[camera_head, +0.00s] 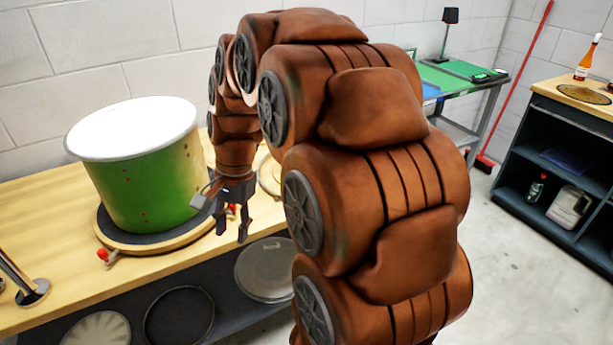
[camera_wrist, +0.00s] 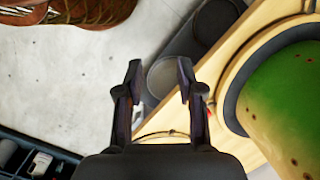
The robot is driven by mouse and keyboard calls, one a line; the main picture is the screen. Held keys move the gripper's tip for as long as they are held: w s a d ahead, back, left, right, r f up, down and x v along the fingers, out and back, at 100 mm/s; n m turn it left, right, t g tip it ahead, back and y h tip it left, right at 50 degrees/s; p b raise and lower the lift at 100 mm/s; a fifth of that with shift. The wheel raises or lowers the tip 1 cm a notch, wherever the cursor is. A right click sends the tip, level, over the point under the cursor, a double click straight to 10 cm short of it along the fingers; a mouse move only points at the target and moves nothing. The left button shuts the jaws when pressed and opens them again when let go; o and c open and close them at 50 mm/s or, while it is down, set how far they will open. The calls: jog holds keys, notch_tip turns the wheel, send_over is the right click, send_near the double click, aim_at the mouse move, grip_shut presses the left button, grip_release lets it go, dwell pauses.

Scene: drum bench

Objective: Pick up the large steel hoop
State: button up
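A thin metal ring, likely the large steel hoop, lies on the wooden bench; only a sliver (camera_head: 267,178) shows behind my arm in the head view. In the wrist view a thin arc (camera_wrist: 165,133) shows beyond the gripper's palm, which hides the rest. My gripper (camera_head: 232,230) points down at the bench's front edge, just right of the drum. In the wrist view its fingers (camera_wrist: 160,72) are apart with nothing held between them. The ring's arc lies near the finger bases in that picture, with no contact visible.
A green-yellow drum (camera_head: 150,175) with a white top stands on a round dark-padded base (camera_head: 150,240) left of my gripper. The shelf below holds a grey disc (camera_head: 265,268) and a dark ring (camera_head: 180,316). A dark shelf unit (camera_head: 545,170) stands right, across open floor.

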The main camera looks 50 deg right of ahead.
jog(key=w+d+f+m+t+b, duration=0.1)
jog(key=d+m, duration=0.4)
jog(key=d, duration=0.5)
jog(key=w+d+f+m+t+b, duration=0.1)
jog(key=d+f+m, duration=0.4)
jog(key=d, duration=0.5)
jog(key=w+d+f+m+t+b, duration=0.1)
jog(key=w+d+f+m+b, duration=0.2)
jog(key=d+m, duration=0.3)
jog(key=shift+w+d+f+t, duration=0.1)
jog(key=shift+w+d, duration=0.15)
jog(key=shift+d, duration=0.5)
jog(key=shift+w+d+t, duration=0.1)
jog(key=shift+w+d, duration=0.15)
jog(key=shift+d, duration=0.5)
jog(key=shift+w+d+f+t, duration=0.1)
jog(key=shift+w+d, duration=0.15)
jog(key=shift+d, duration=0.5)
jog(key=shift+d+f, duration=0.15)
jog(key=shift+w+f, duration=0.15)
jog(key=shift+f, duration=0.15)
jog(key=shift+a+x, duration=0.2)
jog(key=shift+x, duration=1.45)
jog(key=shift+a+x, duration=0.15)
jog(key=shift+x, duration=1.5)
grip_shut()
